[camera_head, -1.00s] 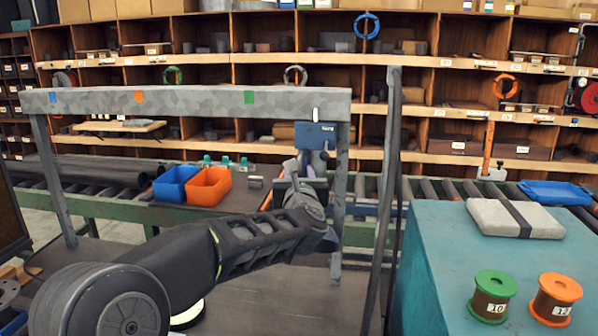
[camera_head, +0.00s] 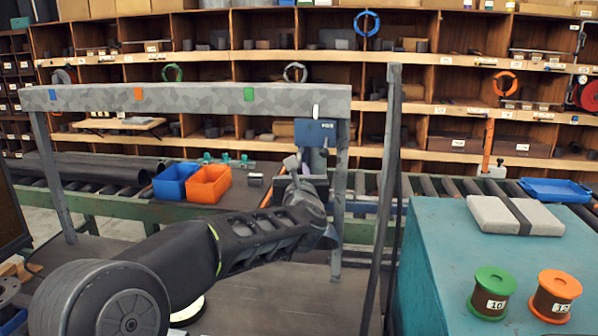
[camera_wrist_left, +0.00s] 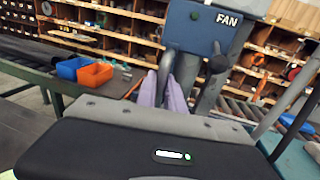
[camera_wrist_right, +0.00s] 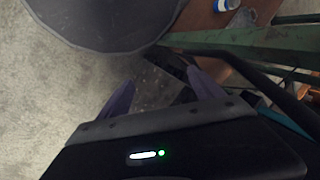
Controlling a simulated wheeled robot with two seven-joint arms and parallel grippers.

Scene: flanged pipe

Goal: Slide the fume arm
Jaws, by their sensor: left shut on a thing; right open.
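A grey speckled beam (camera_head: 190,98) with blue, orange and green marks runs across the head view. A blue box (camera_head: 316,133) hangs under the beam's right end, right of the green mark, with a white pointer (camera_head: 316,112) above it. In the left wrist view the box (camera_wrist_left: 205,30) reads FAN, with a dark knobbed lever (camera_wrist_left: 217,64) at its lower right. My left gripper (camera_wrist_left: 164,88) is shut on a grey tube or handle (camera_wrist_left: 168,60) just below the box; the contact is partly hidden. My right gripper (camera_wrist_right: 162,92) is open and empty over the floor.
A teal cabinet (camera_head: 425,265) stands right with spools and a strapped pad on top. A dark post (camera_head: 388,180) stands between it and the beam's right end. A dark round thing fills the right wrist view's top.

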